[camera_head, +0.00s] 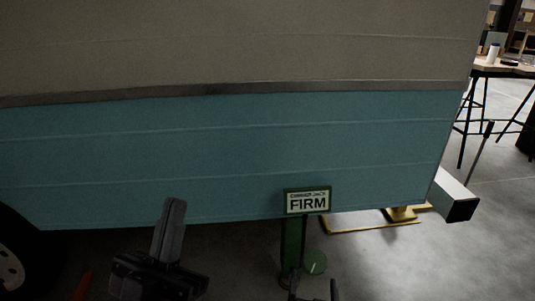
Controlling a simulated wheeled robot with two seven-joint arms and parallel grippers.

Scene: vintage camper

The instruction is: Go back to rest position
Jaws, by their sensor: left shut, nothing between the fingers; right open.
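My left gripper (172,208) shows at the lower left of the middle in the head view. Its fingers are shut together with nothing between them, in front of the camper's lower edge. My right gripper (313,287) shows only in part at the bottom edge, with its fingers apart and empty. It is just below the green corner jack (293,240). The jack stands under the camper and bears a green-framed sign (307,201) reading FIRM. A round green part (315,262) sits beside the jack's post.
The camper's side (230,150), teal below and beige above, fills most of the view. A wheel (15,265) is at the lower left. A yellow frame (372,226) and a box-shaped bar end (456,199) are at the right. A table (497,69) stands far right; grey floor is open there.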

